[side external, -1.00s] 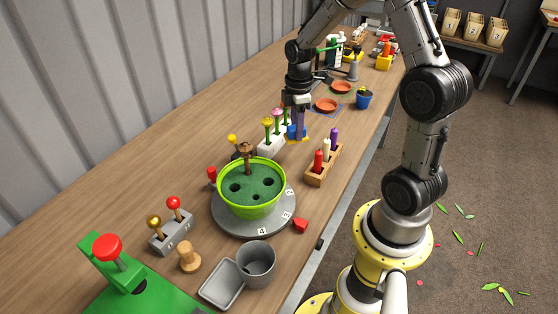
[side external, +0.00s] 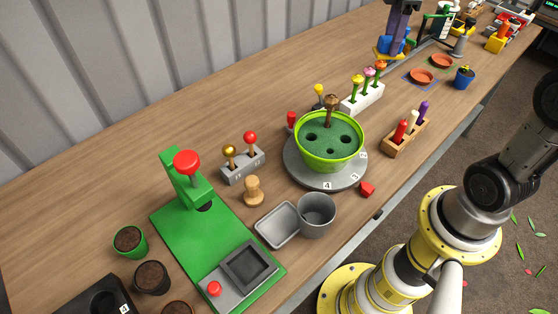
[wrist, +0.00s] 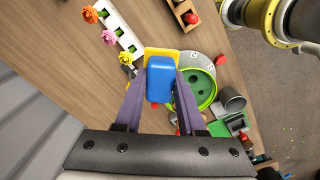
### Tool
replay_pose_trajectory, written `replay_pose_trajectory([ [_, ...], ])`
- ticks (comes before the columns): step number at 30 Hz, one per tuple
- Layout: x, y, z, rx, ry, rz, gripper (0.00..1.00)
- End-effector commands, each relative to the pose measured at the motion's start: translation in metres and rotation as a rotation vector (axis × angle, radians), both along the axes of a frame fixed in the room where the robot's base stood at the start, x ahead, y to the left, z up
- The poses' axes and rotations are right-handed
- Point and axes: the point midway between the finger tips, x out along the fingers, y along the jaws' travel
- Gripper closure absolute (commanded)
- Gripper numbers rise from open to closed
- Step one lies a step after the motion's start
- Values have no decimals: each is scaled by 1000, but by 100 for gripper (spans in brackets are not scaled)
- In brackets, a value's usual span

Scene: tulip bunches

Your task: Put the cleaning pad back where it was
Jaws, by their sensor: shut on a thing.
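The cleaning pad has a blue block (wrist: 160,82) on a yellow base (wrist: 161,53). My gripper (wrist: 159,88) is shut on the blue block, with one purple finger on each side of it. In the side external view, my gripper (side external: 397,36) is at the top edge, largely cut off. The pad's yellow base (side external: 388,55) shows below the fingers, beyond the white flower rack. The pad looks raised off the table, but the gap beneath it is hard to judge. No marked place for the pad is clear in either view.
The white rack of flowers (side external: 363,98) stands just nearer than the pad. The green pot (side external: 330,140) sits on a grey numbered turntable. A wooden rack (side external: 405,137), two terracotta saucers and a blue pot (side external: 464,77) lie to the right. The table along the wall is bare.

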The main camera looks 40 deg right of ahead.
Motion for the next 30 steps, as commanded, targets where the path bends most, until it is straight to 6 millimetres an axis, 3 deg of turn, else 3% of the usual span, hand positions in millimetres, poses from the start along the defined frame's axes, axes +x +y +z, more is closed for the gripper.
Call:
replay_pose_trajectory([
  [8,-6,88,2,0,-2,206,100],
  [12,-22,138,2,-1,-2,332,100],
  [18,-54,194,1,-1,-2,498,100],
  [24,-82,227,-1,-1,0,617,100],
  [30,-104,246,-9,-1,4,697,100],
])
